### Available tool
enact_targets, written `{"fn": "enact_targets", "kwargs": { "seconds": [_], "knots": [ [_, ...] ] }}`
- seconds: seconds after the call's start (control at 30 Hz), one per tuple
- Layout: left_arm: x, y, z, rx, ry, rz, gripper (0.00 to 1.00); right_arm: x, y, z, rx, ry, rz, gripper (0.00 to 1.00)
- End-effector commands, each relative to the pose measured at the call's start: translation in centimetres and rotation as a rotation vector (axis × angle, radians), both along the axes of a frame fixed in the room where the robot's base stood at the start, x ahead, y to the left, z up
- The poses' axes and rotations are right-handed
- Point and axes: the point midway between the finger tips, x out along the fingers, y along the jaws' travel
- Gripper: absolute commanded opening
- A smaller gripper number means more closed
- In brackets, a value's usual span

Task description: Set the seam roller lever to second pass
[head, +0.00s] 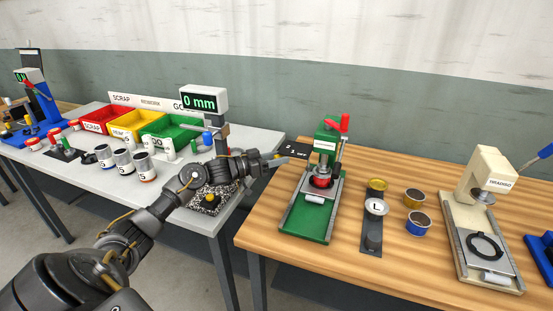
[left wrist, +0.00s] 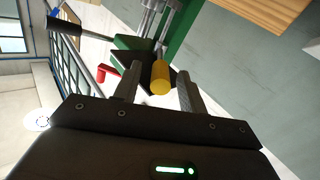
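The green machine (head: 304,222) stands at the left end of the wooden bench, with a red-topped lever (head: 344,123) and a red part low in its middle. A black plate (head: 293,148) with small white marks, too small to read surely, juts from its left side. My left gripper (head: 281,160) is at this plate. In the left wrist view, a yellow knob (left wrist: 161,77) lies between the open fingers of the left gripper (left wrist: 158,88), with gaps visible on both sides. The black plate (left wrist: 150,57) is behind it. My right gripper is not in view.
A cream press (head: 492,165) and several tins, including a blue one (head: 418,224), stand to the right on the wooden bench (head: 345,275). The grey table (head: 200,222) at left carries a 0 mm display (head: 204,101) and coloured bins. A floor gap separates the tables.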

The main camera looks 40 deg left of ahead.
Motion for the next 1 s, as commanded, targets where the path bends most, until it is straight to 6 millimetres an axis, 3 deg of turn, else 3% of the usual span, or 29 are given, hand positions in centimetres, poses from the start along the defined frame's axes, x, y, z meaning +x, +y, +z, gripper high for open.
{"fn": "enact_targets", "kwargs": {
  "seconds": [0.27, 0.7, 1.0],
  "knots": [
    [-0.8, 0.5, -0.2, 0.002, 0.000, 0.002, 0.41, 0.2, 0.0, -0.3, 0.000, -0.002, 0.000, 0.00],
    [-7.7, 4.6, -0.3, 0.002, 0.002, 0.000, 0.41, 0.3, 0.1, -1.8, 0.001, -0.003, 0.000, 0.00],
    [-9.3, 5.5, 0.0, 0.000, 0.000, 0.000, 0.41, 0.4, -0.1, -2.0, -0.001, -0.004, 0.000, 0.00]
  ]
}}
